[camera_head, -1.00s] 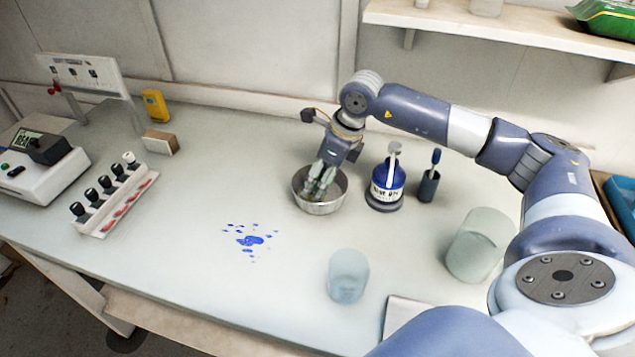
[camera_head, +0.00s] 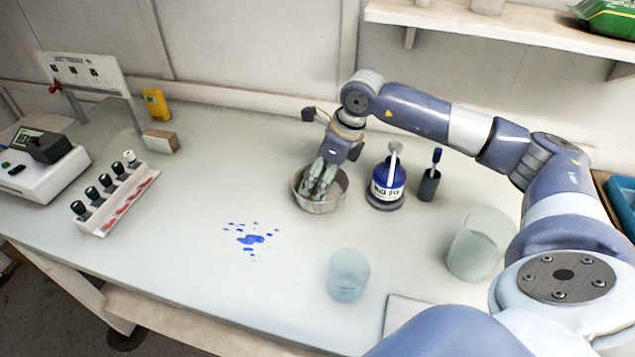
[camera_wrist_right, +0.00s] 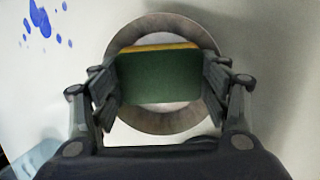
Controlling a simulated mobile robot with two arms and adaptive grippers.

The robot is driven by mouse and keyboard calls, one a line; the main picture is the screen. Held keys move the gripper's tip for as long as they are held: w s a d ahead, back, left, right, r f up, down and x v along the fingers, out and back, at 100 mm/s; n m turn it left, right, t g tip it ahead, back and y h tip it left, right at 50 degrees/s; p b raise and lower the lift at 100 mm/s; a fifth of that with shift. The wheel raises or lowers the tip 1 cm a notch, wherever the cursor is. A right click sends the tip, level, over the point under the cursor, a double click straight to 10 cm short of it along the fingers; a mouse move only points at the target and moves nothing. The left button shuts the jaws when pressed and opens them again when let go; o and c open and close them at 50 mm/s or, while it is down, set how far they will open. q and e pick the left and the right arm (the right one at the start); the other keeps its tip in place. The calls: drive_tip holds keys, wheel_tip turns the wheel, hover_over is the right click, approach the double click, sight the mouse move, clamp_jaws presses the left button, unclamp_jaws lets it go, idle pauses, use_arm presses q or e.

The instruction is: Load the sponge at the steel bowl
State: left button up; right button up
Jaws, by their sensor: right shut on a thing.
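The steel bowl (camera_head: 322,207) stands on the bench, left of the blue bottle. My right gripper (camera_head: 318,192) reaches down into the bowl's opening. In the right wrist view the gripper (camera_wrist_right: 160,85) is shut on a sponge (camera_wrist_right: 158,80) with a green face and a yellow edge. The sponge is held over or inside the bowl (camera_wrist_right: 165,122), whose rim shows around it; I cannot tell whether it touches the bottom. In the head view the sponge is hidden by the fingers. My left gripper is not in view.
A blue-labelled bottle (camera_head: 388,185) and a dark cup with a brush (camera_head: 429,184) stand close right of the bowl. Blue spots (camera_head: 250,239) lie in front. A vial rack (camera_head: 116,196) is at left. Glass beakers (camera_head: 348,275) and (camera_head: 480,245) stand at front right.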

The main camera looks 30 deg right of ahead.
drive_tip(key=shift+s+f, duration=0.45)
drive_tip(key=shift+f, duration=0.15)
drive_tip(key=shift+w+d+r+p, duration=0.15)
drive_tip(key=shift+r+p, duration=0.4)
drive_tip(key=shift+r, duration=0.2)
drive_tip(key=shift+w+d+r+p, duration=0.1)
drive_tip(key=shift+r+p, duration=0.4)
drive_tip(key=shift+r, duration=0.25)
wheel_tip(320, 180, up, 3)
drive_tip(key=shift+a+r+p, duration=0.1)
drive_tip(key=shift+p, duration=0.75)
drive_tip(key=shift+r+p, duration=0.4)
drive_tip(key=shift+r, duration=0.4)
drive_tip(key=shift+r+p, duration=1.2)
drive_tip(key=shift+r, duration=0.8)
